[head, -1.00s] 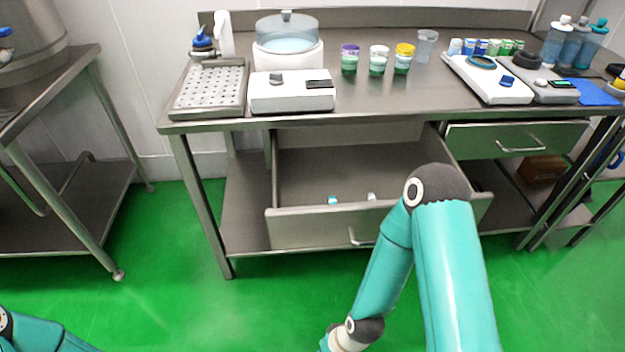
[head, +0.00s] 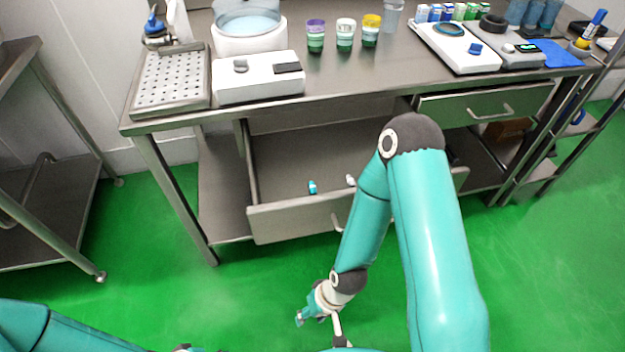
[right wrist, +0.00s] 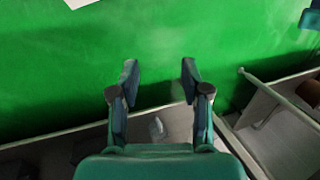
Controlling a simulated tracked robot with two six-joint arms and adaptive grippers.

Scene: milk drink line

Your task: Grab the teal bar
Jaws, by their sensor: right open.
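The teal bar (head: 312,187) is a small teal piece with a pale part, lying in the open lower drawer (head: 290,222) near its front wall. My right gripper (head: 310,312) is below and in front of the drawer in the head view, apart from the bar. In the right wrist view my right gripper (right wrist: 160,68) shows two spread fingers with nothing between their tips. A small pale item (right wrist: 157,128) shows beyond the finger bases there; I cannot tell which item it is. My left arm enters at the lower left, and its gripper is out of frame.
A small white item (head: 350,180) lies right of the bar in the drawer. The steel table (head: 340,85) overhangs the drawer and carries cups, a white scale (head: 258,84) and a perforated tray (head: 172,80). Green floor in front is clear.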

